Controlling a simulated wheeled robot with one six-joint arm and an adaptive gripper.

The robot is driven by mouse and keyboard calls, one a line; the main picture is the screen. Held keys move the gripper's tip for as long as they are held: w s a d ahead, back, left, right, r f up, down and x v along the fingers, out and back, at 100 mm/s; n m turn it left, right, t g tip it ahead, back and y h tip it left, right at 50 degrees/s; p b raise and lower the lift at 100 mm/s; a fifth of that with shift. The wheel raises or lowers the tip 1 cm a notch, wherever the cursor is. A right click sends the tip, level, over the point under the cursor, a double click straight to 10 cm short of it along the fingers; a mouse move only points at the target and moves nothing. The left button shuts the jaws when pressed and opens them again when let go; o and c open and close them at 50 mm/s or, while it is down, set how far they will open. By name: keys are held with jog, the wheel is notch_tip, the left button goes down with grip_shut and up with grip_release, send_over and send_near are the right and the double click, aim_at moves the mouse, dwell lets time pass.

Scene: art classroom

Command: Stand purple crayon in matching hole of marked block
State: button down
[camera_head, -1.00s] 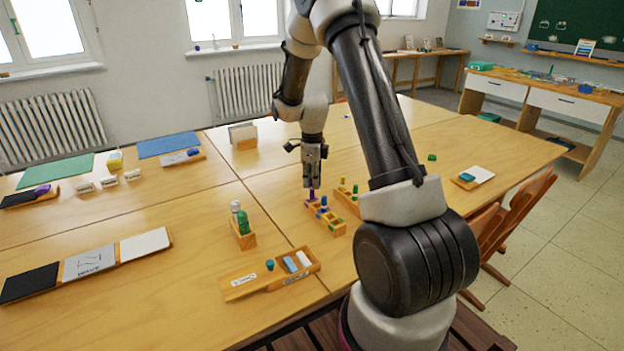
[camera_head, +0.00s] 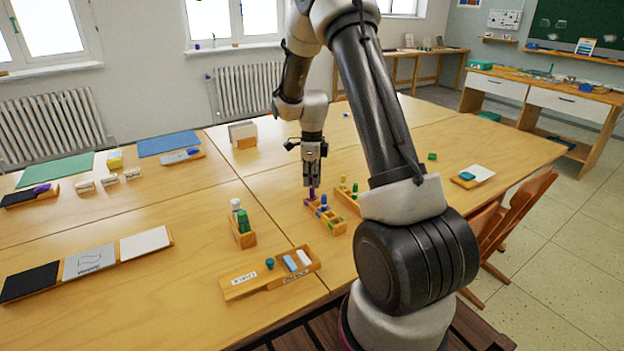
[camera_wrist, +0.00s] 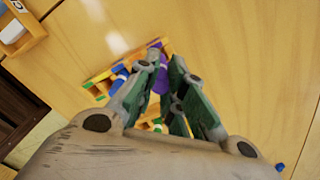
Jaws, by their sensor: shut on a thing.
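My gripper (camera_head: 312,182) is shut on the purple crayon (camera_head: 312,192) and holds it upright at the far left end of the wooden block (camera_head: 339,229). The block has coloured marks, and a blue crayon stands in it. In the wrist view the purple crayon (camera_wrist: 160,82) shows between the fingers (camera_wrist: 163,66), beside the block's purple-marked end. The fingers and crayon hide the hole there. I cannot tell whether the crayon's lower end is inside the hole or just above it.
A second wooden block with yellow and other crayons (camera_head: 343,180) stands close to the right. A holder with green and white pieces (camera_head: 246,241) is at the left, and a labelled tray (camera_head: 262,283) is in front.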

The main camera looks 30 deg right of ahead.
jog(key=shift+f, duration=1.45)
dwell(1.9)
jog(key=c, duration=1.4)
grip_release()
jog(key=shift+c, duration=0.2)
jog(key=shift+o, duration=0.3)
jog(key=shift+o, duration=1)
jog(key=shift+r, duration=3.05)
